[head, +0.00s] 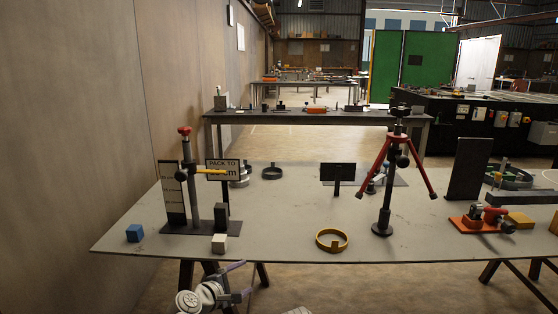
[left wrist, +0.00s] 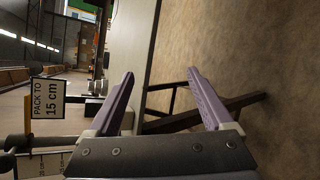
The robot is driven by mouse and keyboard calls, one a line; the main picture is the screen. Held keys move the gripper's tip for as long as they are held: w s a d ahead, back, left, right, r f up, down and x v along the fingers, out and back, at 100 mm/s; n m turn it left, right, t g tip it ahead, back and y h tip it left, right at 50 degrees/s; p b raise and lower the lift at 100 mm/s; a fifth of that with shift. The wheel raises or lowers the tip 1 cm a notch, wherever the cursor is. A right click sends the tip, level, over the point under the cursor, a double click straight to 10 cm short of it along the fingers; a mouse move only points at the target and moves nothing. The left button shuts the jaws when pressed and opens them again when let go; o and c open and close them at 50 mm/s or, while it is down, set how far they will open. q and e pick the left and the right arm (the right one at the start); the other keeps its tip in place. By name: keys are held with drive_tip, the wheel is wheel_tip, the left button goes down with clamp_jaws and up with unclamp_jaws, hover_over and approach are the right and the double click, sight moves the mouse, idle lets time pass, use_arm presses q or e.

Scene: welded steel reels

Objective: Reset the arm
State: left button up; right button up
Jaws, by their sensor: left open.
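My left gripper (head: 242,281) is low at the front of the table, below its front edge in the head view. It is open and empty, with its two purple fingers spread apart; they also show in the left wrist view (left wrist: 160,76), with floor and the table's edge between and beyond them. It touches nothing that I can see. My right gripper is in neither view. The table (head: 280,200) is grey. On its left stands a post gauge (head: 188,170) with a red knob, a yellow pointer and a dark scale plate.
A sign reading "15 cm" (left wrist: 47,99) stands close by in the left wrist view. A blue cube (head: 134,233), white cube (head: 219,243), yellow ring (head: 332,240), red-legged tripod stand (head: 385,185) and red clamp (head: 480,220) are on the table.

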use_arm(q)
drive_tip(key=s+d+f+m+g, duration=0.1)
drive_tip(key=s+f+m+g, duration=0.35)
drive_tip(key=f+m, duration=0.3)
drive_tip(key=s+a+f+m+g+y, duration=0.6)
drive_tip(key=s+a+m+g+y, duration=0.1)
drive_tip(key=s+m, duration=0.35)
drive_tip(key=s+d+r+m+p, duration=0.1)
drive_tip(key=s+d+r+p, duration=0.1)
drive_tip(key=r+p, duration=0.4)
drive_tip(key=s+d+r+m+p, duration=0.1)
drive_tip(key=s+d+r+p, duration=0.1)
drive_tip(key=d+r+p, duration=0.3)
drive_tip(key=s+d+r+m+p, duration=0.1)
drive_tip(key=s+d+r+p, duration=0.2)
drive_tip(key=r+p, duration=0.5)
drive_tip(key=shift+d+r+y+p, duration=0.25)
drive_tip(key=shift+y+p, duration=0.15)
drive_tip(key=shift+g, duration=0.25)
